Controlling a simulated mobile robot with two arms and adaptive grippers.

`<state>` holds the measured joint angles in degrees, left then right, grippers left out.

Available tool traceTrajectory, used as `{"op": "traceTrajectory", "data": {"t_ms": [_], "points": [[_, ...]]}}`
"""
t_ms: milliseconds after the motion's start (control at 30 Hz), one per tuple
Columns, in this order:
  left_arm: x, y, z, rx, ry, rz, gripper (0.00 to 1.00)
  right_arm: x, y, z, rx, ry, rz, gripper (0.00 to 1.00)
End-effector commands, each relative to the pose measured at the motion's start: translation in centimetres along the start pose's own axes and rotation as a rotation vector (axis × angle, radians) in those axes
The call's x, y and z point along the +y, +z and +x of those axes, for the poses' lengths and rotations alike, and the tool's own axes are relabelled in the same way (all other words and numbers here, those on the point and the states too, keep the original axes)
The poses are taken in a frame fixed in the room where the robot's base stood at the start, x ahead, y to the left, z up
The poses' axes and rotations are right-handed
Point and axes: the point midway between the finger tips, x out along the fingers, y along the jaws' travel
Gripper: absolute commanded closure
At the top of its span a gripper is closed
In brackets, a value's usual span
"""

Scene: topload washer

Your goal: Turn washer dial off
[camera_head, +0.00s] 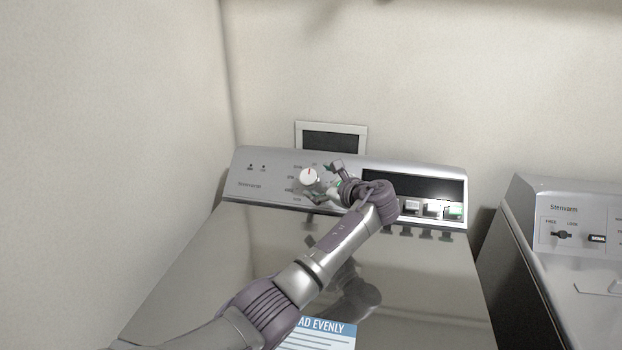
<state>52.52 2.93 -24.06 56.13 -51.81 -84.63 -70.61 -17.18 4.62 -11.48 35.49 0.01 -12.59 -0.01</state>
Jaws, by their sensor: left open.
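The washer (200,270) has a closed, shiny top and a raised control panel (265,185) at its back. The round white dial (309,177) sits on the panel, left of the dark display, with a small dark mark near its top. My left gripper (322,181) is open at the dial's right side, its fingers above and below the right part of the dial. I cannot tell whether a finger touches the dial. The left wrist hides part of the panel right of the dial. My right gripper is not in view.
A dark display (430,184) and several square buttons (411,206) lie right of my wrist. A second machine (570,225) stands on the right beyond a dark gap. A wall is close on the left. A framed wall plate (332,137) is behind the panel. A blue-white label (320,335) lies on the lid.

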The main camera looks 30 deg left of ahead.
Motion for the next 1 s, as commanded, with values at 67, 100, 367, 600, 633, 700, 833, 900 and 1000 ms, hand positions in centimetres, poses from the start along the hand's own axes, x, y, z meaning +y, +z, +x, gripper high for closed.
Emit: {"op": "traceTrajectory", "data": {"t_ms": [67,100,367,600,633,700,833,900,1000], "points": [[0.0,-0.1,-1.9,0.003,-0.002,-0.001,0.19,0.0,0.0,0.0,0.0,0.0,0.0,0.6],[0.0,-0.1,-2.7,0.003,-0.002,-0.001,0.19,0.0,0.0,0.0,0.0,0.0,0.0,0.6],[0.0,-0.1,-6.1,0.001,0.0,0.0,0.19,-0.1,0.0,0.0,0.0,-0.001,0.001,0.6],[0.0,0.0,-6.6,0.0,0.001,0.0,0.19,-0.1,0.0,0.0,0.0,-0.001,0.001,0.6],[0.0,0.0,-6.6,0.0,0.001,0.0,0.19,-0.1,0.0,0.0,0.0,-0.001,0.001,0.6],[0.0,0.0,-6.6,0.0,0.001,0.0,0.19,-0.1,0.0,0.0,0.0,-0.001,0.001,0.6],[0.0,0.0,-6.6,0.0,0.001,0.0,0.19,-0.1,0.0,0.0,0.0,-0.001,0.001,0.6],[0.0,0.0,-6.5,0.0,0.001,0.0,0.19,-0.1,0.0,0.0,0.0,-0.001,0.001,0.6],[0.0,0.0,-6.5,0.0,0.001,0.0,0.19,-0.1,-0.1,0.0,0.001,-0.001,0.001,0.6]]}}
